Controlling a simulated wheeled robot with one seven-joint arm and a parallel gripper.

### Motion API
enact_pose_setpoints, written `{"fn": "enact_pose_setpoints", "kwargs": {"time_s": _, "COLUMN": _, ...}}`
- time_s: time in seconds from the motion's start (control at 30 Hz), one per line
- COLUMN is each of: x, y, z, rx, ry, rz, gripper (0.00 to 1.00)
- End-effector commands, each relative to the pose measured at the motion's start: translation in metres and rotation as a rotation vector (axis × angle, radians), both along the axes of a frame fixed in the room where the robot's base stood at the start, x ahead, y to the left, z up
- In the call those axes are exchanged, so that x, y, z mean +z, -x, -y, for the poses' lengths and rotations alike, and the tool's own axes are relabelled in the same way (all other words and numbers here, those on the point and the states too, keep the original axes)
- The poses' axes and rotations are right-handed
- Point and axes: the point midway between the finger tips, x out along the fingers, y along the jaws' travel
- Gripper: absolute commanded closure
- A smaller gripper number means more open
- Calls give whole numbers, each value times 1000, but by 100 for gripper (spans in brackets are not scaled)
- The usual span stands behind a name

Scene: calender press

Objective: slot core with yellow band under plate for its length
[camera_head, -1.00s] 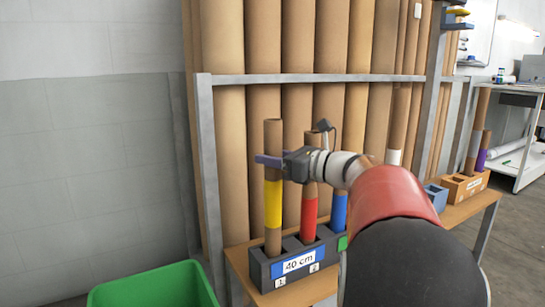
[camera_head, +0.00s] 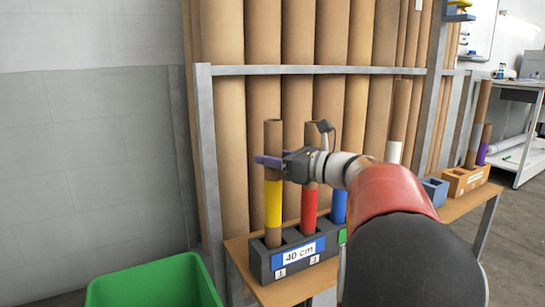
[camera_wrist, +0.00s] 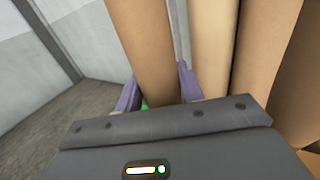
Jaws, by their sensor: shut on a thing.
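The core with the yellow band (camera_head: 273,205) is a brown cardboard tube standing upright at the left end of a dark grey slotted rack (camera_head: 257,262). A plate reading "40 cm" (camera_head: 298,254) is on the rack's front, with small labels 1 and 2 below it. The core's lower end is in the slot above label 1; how deep it sits is hidden. My gripper (camera_head: 270,161) is shut on the core above the yellow band. In the wrist view the core (camera_wrist: 150,50) stands between the purple fingers.
A red-banded core (camera_head: 309,205) and a blue-banded core (camera_head: 339,205) stand to the right in the same rack. Tall brown tubes (camera_head: 262,110) lean behind a grey rail. A green bin (camera_head: 150,285) is at the lower left. An orange rack (camera_head: 465,180) is farther right.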

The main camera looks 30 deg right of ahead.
Motion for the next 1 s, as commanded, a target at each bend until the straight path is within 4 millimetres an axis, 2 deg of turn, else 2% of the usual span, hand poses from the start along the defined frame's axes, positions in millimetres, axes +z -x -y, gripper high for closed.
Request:
{"fn": "enact_pose_setpoints", "kwargs": {"time_s": 0.5, "x": -14, "y": 0, "z": 0, "rx": 0, "ry": 0, "rz": 0, "gripper": 100}}
{"fn": "enact_pose_setpoints", "kwargs": {"time_s": 0.53, "x": -13, "y": 0, "z": 0, "rx": 0, "ry": -1, "rz": 1, "gripper": 58}}
{"fn": "enact_pose_setpoints", "kwargs": {"time_s": 0.6, "x": -12, "y": 0, "z": 0, "rx": 0, "ry": 0, "rz": 0, "gripper": 49}}
{"fn": "enact_pose_setpoints", "kwargs": {"time_s": 0.7, "x": -12, "y": 0, "z": 0, "rx": 0, "ry": 0, "rz": 0, "gripper": 37}}
{"fn": "enact_pose_setpoints", "kwargs": {"time_s": 1.0, "x": -12, "y": 2, "z": 1, "rx": -1, "ry": 0, "rz": 0, "gripper": 37}}
